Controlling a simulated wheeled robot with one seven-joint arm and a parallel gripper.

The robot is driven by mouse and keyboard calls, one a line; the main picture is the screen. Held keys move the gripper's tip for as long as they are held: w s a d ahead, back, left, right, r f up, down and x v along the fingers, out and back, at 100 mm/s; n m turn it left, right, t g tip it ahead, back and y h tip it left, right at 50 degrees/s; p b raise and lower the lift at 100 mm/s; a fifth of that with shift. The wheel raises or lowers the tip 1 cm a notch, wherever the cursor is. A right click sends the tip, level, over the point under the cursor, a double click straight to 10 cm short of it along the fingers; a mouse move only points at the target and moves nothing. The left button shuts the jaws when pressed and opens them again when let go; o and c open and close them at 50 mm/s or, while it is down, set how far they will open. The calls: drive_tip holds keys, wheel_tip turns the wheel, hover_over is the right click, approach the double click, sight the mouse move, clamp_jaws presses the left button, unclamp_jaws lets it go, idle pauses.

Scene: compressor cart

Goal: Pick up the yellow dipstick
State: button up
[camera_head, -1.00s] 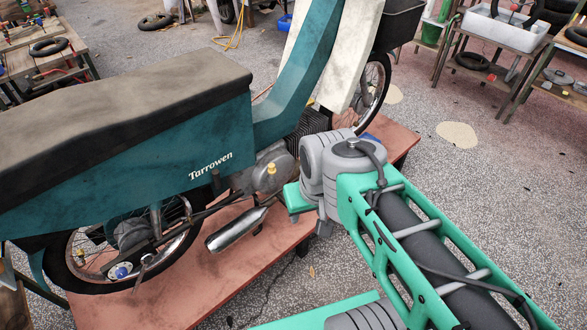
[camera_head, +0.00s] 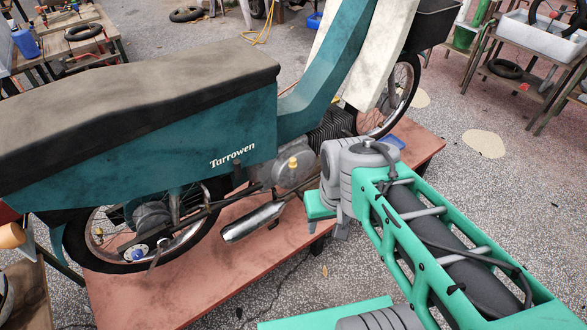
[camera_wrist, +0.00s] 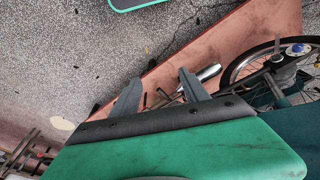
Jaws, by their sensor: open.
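The yellow dipstick (camera_head: 293,163) shows as a small yellow knob on top of the grey engine casing (camera_head: 294,175) of the teal motorbike (camera_head: 150,150). The silver exhaust (camera_wrist: 208,74) lies by the right finger. I cannot make out the dipstick in the wrist view.
The motorbike stands on a low reddish platform (camera_head: 180,285). The exhaust (camera_head: 252,222) and frame tubes crowd the space below the engine. A blue item (camera_head: 393,141) lies on the platform behind my arm. Benches stand at the back left (camera_head: 65,50) and right (camera_head: 530,75). Speckled floor is open at right.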

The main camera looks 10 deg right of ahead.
wheel_tip(320, 180, down, 7)
drive_tip(key=s+g+b, duration=0.1)
drive_tip(key=g, duration=0.1)
drive_tip(key=n+t+b, duration=0.1)
drive_tip(key=t+b, duration=0.3)
approach(293, 159)
wheel_tip(293, 159, down, 3)
drive_tip(key=shift+t+y, duration=0.3)
drive_tip(key=x, duration=0.7)
drive_tip(key=shift+w+d+f+p, duration=0.15)
drive_tip(key=shift+w+f+p, duration=0.15)
drive_tip(key=shift+w+p, duration=0.15)
clamp_jaws()
